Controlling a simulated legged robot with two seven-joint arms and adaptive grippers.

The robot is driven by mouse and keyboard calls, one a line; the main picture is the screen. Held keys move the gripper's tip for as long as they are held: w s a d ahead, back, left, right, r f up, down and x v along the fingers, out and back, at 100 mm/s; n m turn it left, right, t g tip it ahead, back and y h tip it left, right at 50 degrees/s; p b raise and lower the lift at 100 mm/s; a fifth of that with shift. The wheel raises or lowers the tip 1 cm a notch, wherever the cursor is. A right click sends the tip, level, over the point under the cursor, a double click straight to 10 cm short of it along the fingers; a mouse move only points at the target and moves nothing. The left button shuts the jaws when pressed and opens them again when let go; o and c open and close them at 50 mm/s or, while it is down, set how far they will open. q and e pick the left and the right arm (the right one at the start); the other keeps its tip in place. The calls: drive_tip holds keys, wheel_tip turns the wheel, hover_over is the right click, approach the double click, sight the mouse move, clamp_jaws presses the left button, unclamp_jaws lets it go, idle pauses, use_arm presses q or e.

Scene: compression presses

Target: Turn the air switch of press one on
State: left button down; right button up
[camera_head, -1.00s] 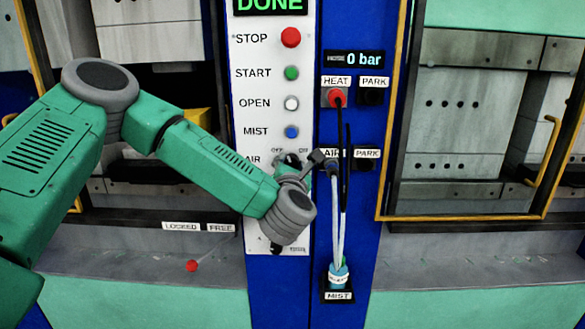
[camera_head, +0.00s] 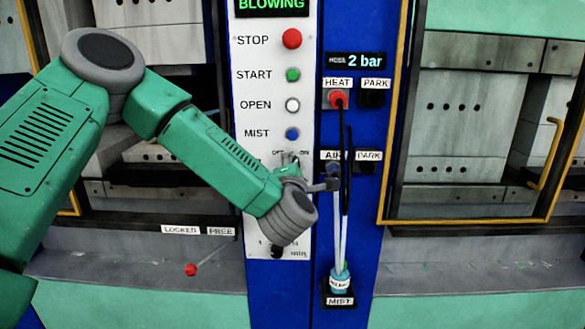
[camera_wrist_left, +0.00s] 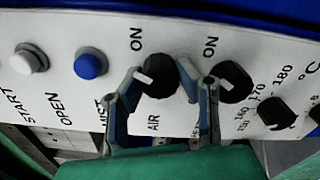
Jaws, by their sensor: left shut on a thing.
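The air switch of press one (camera_wrist_left: 160,75) is a round black knob with a white mark, on the white control panel (camera_head: 256,55). In the head view the gripper (camera_head: 302,172) is at the panel's lower part and hides most of the switch. The panel's display (camera_head: 271,4) reads BLOWING, and the pressure display (camera_head: 356,61) reads 2 bar. My right gripper is in neither view.
A second black knob (camera_wrist_left: 234,82) sits close beside the left gripper's finger, with a temperature dial (camera_wrist_left: 272,111) past it. A blue button (camera_wrist_left: 90,65) is on the other side. Hoses (camera_head: 341,225) hang right of the panel. A red-tipped lever (camera_head: 191,269) is lower left.

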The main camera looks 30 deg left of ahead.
use_arm(q)
drive_tip(key=shift+s+f+m, duration=0.1)
drive_tip(key=shift+f+m, duration=0.25)
drive_tip(key=shift+m, duration=0.15)
drive_tip(key=c, duration=1.2)
unclamp_jaws()
drive_tip(key=shift+w, duration=0.2)
drive_tip(key=shift+r, duration=0.1)
drive_tip(key=shift+s, duration=0.1)
drive_tip(key=shift+s+d, duration=0.15)
drive_tip(key=shift+s, duration=0.1)
drive_tip(key=v, duration=1.1)
